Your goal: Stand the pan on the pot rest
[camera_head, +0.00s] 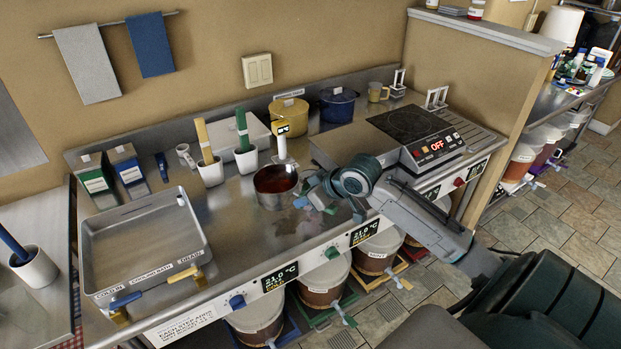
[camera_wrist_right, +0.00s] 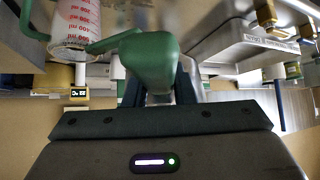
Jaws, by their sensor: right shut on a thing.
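A small steel pan (camera_head: 275,187) with dark red contents is near the middle of the counter, at the left of my right gripper (camera_head: 318,188) in the head view. In the right wrist view my right gripper (camera_wrist_right: 160,90) is shut on a rounded green handle (camera_wrist_right: 150,58). My gripper hides much of the handle in the head view, so its join to the pan is unclear. A patch of blue and teal (camera_head: 318,199) shows under the gripper. I cannot make out which thing is the pot rest. My left gripper is in neither view.
A steel cooling bath (camera_head: 150,204) stands at the left. A hob (camera_head: 408,124) with an OFF display is at the right. White pots with coloured handles, a yellow pot (camera_head: 289,116) and a blue pot (camera_head: 338,104) stand behind. The front counter left of the pan is clear.

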